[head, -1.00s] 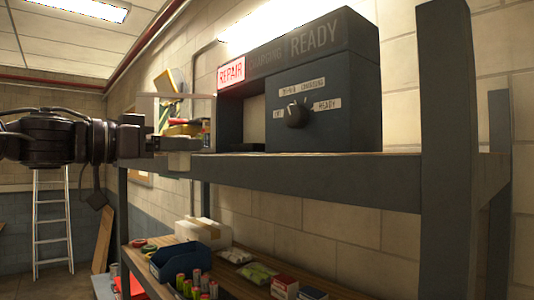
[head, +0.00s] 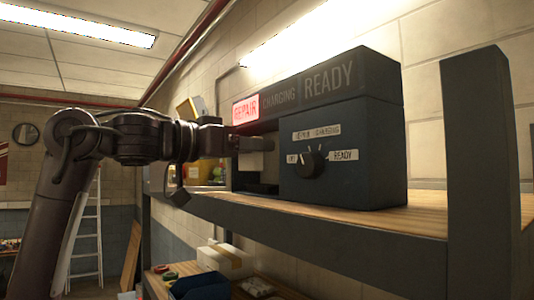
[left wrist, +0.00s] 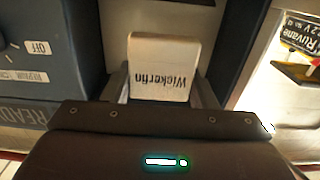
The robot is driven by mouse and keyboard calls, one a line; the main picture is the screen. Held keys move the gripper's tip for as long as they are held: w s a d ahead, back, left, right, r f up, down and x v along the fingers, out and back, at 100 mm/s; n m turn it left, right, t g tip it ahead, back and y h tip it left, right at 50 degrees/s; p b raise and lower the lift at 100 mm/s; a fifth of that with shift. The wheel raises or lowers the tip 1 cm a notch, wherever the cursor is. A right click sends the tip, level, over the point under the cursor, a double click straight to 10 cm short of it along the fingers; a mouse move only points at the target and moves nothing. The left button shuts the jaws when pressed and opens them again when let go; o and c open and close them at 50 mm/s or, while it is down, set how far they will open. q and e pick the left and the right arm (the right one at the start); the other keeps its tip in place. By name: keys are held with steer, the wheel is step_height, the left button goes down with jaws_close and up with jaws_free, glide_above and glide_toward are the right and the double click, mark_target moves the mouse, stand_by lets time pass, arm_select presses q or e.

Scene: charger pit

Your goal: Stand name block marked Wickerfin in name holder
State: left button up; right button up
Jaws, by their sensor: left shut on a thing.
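The name block (left wrist: 165,62) is pale, and its dark lettering "Wickerfin" appears upside down in the left wrist view. My left gripper (head: 255,144) is shut on it, with a finger at each side. In the head view the gripper reaches into the opening at the left of the charger unit (head: 345,185), above the shelf. The block is hard to make out there. A low dark piece (head: 262,188) sits at the bottom of the opening; I cannot tell whether it is the name holder. My right gripper is not in view.
The blue-grey unit has a knob (head: 313,160) and a lit red REPAIR sign (head: 246,109). Its side walls flank the gripper closely. The wooden shelf (head: 440,205) is bare on the right.

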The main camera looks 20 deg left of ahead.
arm_select(q)
steer(key=p+x, duration=0.1)
steer(key=x, duration=0.2)
steer(key=shift+w+d+r, duration=0.1)
steer(key=shift+r, duration=0.05)
steer(key=shift+w+f+p, duration=0.1)
steer(key=shift+f+p, duration=0.6)
steer(key=shift+f, duration=1.25)
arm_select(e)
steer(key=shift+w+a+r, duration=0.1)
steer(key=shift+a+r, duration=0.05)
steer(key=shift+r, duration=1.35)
arm_select(q)
steer(key=o, duration=1)
steer(key=shift+c, duration=0.2)
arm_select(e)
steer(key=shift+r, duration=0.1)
